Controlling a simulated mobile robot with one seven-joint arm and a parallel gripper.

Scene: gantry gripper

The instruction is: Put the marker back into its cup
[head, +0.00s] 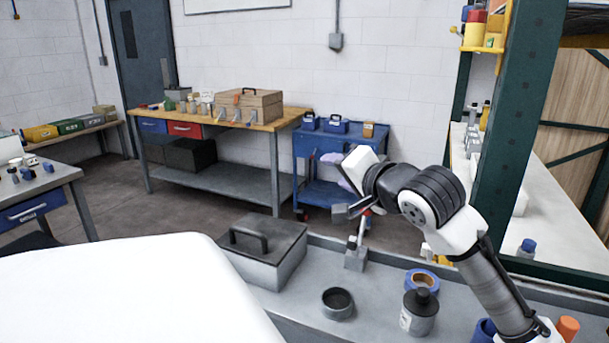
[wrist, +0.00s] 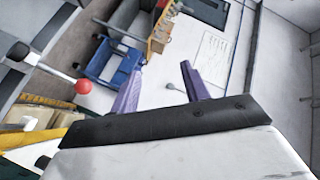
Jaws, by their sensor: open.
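My gripper (head: 338,171) is raised above the grey bench, with its purple fingers pointing away toward the back of the room. In the wrist view my gripper (wrist: 163,84) is open, and nothing shows between its fingers. A short, dark round cup (head: 338,303) stands open-topped on the bench, below and apart from the gripper. A blue cup-like thing (head: 485,331) is partly hidden beside my arm at the front right. I cannot tell which of these is the marker's cup. I cannot make out the marker in either view.
On the bench (head: 378,292) stand a grey lidded box (head: 264,250), a blue tape roll (head: 421,280), a dark bottle (head: 420,312) and an orange-topped thing (head: 568,328). A red-knobbed lever (wrist: 82,86) is near the gripper. A green post (head: 510,130) rises at right.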

